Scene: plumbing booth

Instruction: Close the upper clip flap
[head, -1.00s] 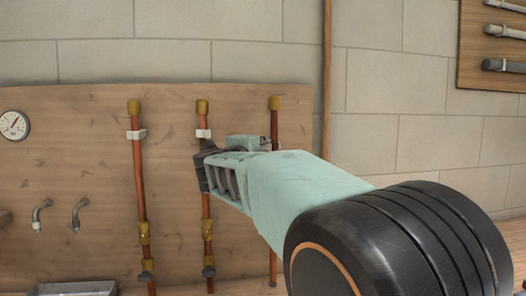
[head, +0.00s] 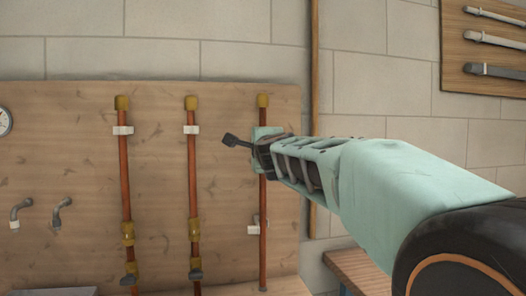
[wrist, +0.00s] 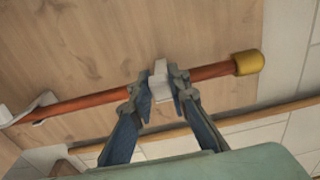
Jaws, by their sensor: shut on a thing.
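The upper clip (wrist: 160,78) is a small white piece on the right copper pipe (wrist: 90,101), below its brass end cap (wrist: 248,63). In the wrist view my gripper (wrist: 163,88) has one finger on each side of the clip and is shut on it. Whether the flap is fully closed cannot be told, as the fingers cover part of it. In the head view my gripper (head: 246,143) is in front of the upper part of the right pipe (head: 263,195) and hides the upper clip.
A lower white clip (head: 252,222) on the same pipe has a part sticking out to the left. Two more copper pipes (head: 125,180) (head: 192,175) with white clips and brass fittings stand to the left. A wooden bench (head: 365,270) is at the lower right.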

